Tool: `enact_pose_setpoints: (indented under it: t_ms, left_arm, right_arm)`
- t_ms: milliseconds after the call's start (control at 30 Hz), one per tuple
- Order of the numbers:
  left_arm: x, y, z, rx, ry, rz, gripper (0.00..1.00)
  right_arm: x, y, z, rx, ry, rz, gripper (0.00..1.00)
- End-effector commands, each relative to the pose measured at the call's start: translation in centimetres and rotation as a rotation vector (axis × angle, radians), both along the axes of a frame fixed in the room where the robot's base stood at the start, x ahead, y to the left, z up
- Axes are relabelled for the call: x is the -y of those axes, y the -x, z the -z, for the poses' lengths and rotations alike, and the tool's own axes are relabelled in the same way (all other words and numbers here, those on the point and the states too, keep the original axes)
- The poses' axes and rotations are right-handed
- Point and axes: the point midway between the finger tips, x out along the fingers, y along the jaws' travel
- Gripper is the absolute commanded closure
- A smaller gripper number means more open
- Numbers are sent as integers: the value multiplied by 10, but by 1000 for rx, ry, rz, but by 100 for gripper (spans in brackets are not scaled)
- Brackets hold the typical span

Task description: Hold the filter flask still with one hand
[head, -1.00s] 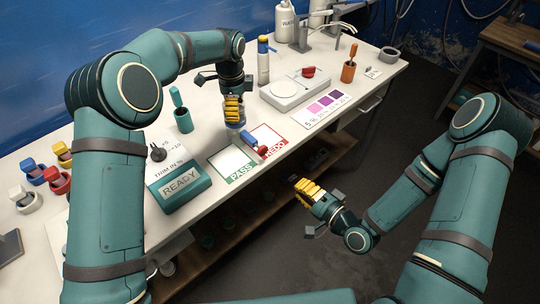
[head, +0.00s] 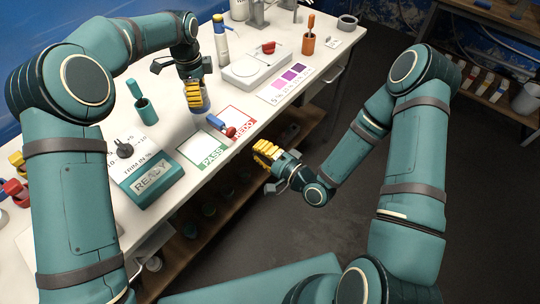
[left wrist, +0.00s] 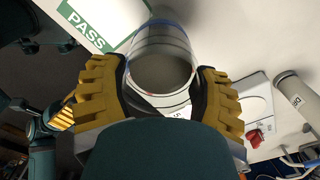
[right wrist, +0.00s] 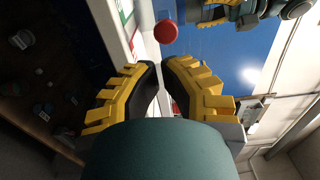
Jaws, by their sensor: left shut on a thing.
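The filter flask (head: 201,107) stands on the white bench, behind the PASS card, and only its lower part shows below my left fingers in the head view. My left gripper (head: 192,92) is shut around it from above. In the left wrist view the clear, round flask (left wrist: 163,62) sits between the two yellow-and-black fingers (left wrist: 160,88), with a finger against each side. My right gripper (head: 264,152) is off the front of the bench, over the floor side. In the right wrist view its fingertips (right wrist: 162,66) almost meet, with nothing between them.
A READY box (head: 152,178), green holder (head: 145,110), white scale (head: 255,68) and bottle (head: 222,45) stand nearby. The floor on the right is clear.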

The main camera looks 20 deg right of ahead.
Motion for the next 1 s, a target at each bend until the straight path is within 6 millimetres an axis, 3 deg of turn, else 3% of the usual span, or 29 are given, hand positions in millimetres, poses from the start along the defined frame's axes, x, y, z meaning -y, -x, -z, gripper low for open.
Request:
enact_pose_setpoints:
  t_ms: [200,400,1000]
  left_arm:
    - [0,0,-1,2,0,0,77]
    - [0,0,-1,2,0,0,77]
    - [0,0,-1,1,0,0,77]
  right_arm:
    - [-26,-34,-1,3,0,-2,100]
    - [-41,-55,0,1,1,-1,100]
    - [-49,-68,0,1,-1,1,100]
